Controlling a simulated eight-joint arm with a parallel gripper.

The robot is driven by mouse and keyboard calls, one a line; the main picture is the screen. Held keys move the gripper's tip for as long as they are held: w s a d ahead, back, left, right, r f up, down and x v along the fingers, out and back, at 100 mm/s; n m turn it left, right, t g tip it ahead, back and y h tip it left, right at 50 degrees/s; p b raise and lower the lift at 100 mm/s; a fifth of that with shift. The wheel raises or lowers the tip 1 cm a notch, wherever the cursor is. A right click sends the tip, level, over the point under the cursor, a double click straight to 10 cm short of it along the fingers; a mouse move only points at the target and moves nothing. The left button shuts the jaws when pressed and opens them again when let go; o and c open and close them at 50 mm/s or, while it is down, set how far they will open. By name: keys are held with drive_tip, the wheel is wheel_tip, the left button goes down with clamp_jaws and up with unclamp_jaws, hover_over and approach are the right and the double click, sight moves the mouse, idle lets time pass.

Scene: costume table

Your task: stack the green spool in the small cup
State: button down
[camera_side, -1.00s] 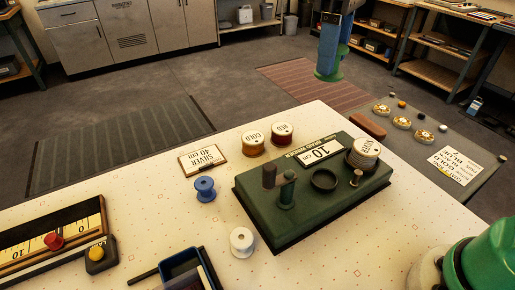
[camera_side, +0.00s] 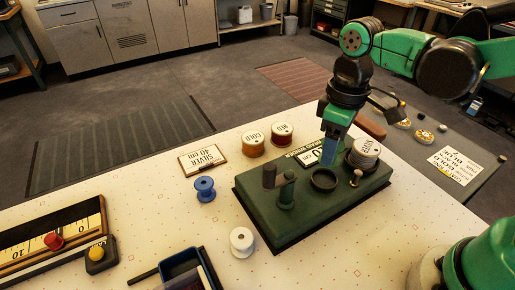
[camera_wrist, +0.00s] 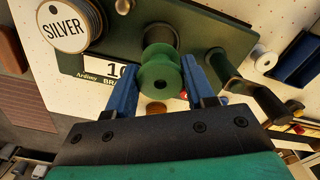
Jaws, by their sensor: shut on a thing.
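The green spool (camera_wrist: 160,76) is between the two blue fingers of my gripper (camera_wrist: 163,86) in the wrist view, and they are shut on it. In the side view my gripper (camera_side: 329,150) points down over the green winder box, and the spool cannot be made out behind the fingers. The small cup (camera_side: 324,180) is a dark, round, open ring on top of the box, just in front of and below the fingers. In the wrist view the cup (camera_wrist: 162,32) shows partly, just past the spool, which covers some of it. I cannot tell the height between them.
A SILVER spool (camera_side: 364,152) stands close right of my gripper on the box (camera_side: 262,212). A crank post (camera_side: 287,190) rises left of the cup. A blue spool (camera_side: 205,189) and a white spool (camera_side: 242,241) stand left.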

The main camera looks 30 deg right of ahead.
sight(324, 181)
drive_tip(key=shift+f, duration=2.25)
drive_tip(key=shift+f, duration=0.1)
drive_tip(key=shift+f, duration=0.25)
drive_tip(key=shift+c, duration=1.5)
unclamp_jaws()
drive_tip(key=shift+r, duration=0.1)
